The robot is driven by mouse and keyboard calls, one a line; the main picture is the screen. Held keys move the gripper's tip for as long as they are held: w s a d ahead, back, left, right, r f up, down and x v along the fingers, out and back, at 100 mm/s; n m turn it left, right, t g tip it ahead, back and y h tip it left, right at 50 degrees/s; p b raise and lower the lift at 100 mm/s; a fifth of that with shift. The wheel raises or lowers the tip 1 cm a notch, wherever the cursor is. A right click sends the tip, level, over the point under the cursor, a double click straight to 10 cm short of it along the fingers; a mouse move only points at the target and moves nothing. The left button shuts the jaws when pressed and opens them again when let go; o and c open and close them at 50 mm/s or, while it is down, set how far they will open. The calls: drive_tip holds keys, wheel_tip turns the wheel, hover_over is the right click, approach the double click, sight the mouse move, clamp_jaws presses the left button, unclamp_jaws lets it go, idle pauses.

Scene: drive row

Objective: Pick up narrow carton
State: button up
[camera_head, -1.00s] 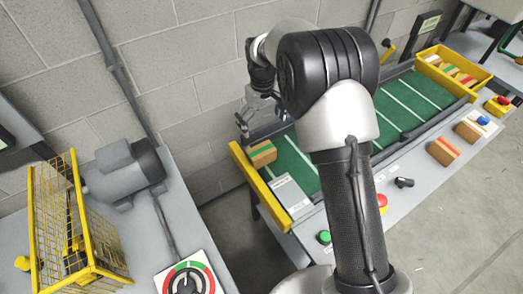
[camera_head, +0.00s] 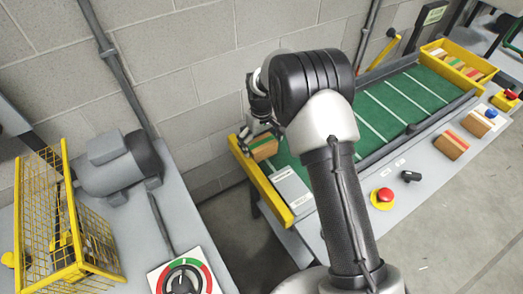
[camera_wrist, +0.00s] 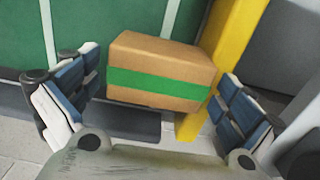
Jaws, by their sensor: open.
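A brown carton with a green stripe (camera_head: 263,150) sits at the near left end of the green conveyor belt. My gripper (camera_head: 262,133) is low over this carton, its far side partly hidden by my arm. In the wrist view the carton (camera_wrist: 160,62) lies between the two open fingers. The left finger pad is just beside its left end and the right finger pad is close to its right end. I cannot tell whether either pad touches it.
A yellow end rail (camera_head: 262,185) runs close beside the carton. A grey label box (camera_head: 291,187) is in front of it. Cartons with orange (camera_head: 452,145) and red (camera_head: 478,123) stripes stand on the right ledge. A yellow tray (camera_head: 463,72) holds several cartons. A motor (camera_head: 117,160) and yellow cage (camera_head: 93,230) stand left.

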drive_tip(key=shift+f, duration=0.1)
drive_tip(key=c, duration=1.1)
